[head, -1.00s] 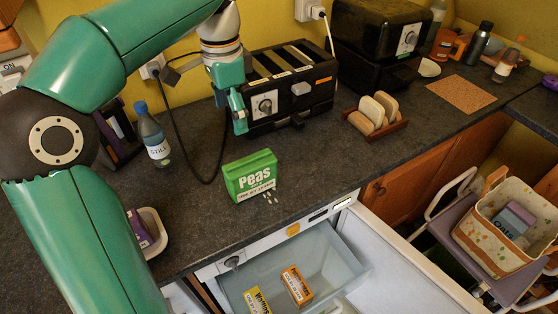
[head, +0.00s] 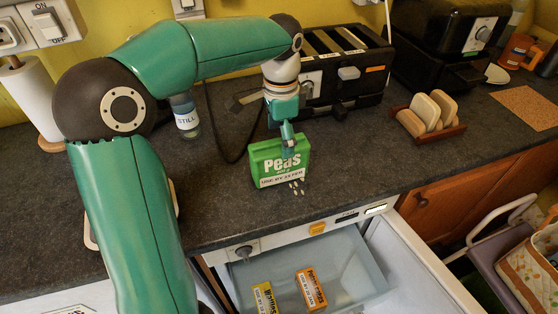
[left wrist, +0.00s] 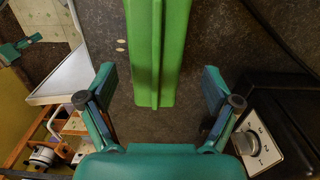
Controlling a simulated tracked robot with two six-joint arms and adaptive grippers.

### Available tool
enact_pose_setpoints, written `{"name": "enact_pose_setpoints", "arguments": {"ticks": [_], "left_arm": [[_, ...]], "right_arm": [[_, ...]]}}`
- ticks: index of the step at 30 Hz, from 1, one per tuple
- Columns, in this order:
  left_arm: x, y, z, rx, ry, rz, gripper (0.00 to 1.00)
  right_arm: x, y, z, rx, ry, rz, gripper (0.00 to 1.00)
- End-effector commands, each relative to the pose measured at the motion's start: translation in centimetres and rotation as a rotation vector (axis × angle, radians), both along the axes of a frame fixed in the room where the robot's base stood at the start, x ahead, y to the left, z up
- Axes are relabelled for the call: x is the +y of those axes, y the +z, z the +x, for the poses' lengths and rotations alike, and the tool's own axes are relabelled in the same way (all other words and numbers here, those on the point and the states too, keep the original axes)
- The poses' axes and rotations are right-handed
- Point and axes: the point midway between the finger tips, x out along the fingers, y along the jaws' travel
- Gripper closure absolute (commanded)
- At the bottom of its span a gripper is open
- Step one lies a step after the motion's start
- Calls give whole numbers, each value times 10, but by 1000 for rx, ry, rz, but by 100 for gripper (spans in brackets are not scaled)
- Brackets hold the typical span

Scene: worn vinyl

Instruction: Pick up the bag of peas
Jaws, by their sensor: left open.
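The green bag of peas (head: 279,163) stands upright on the dark worktop, near the edge above the open drawer. A few loose peas lie at its lower right. My left gripper (head: 288,136) is just above and behind the bag, overlapping its top edge in the head view. In the left wrist view the bag (left wrist: 161,50) lies ahead between the two spread fingers of the left gripper (left wrist: 160,85), with a gap on each side. The left gripper is open and holds nothing. My right gripper is not in view.
A black toaster (head: 343,72) stands close behind the gripper. A water bottle (head: 186,117) is partly hidden behind my left arm. A toast rack (head: 430,116) is to the right. An open drawer (head: 346,262) with two small boxes lies below the worktop edge.

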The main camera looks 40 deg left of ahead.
Motion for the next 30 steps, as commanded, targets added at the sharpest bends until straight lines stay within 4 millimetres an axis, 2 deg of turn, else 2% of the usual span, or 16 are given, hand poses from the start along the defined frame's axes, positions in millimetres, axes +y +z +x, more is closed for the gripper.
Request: {"name": "enact_pose_setpoints", "arguments": {"ticks": [3, 8, 18, 26, 27, 30], "left_arm": [[0, -12, 0, 1, 0, 0, 10], [-1, -19, -1, 1, -1, 0, 10], [-2, -62, -3, 1, -2, 0, 10], [-2, -66, -2, 0, -2, 1, 10], [-2, -66, -2, 0, -2, 1, 12], [-2, -66, -2, -1, -2, 0, 29]], "right_arm": [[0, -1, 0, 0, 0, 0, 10], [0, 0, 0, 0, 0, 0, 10], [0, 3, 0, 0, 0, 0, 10], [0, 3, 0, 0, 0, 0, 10], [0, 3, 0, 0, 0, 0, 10], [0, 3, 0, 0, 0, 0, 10]]}}
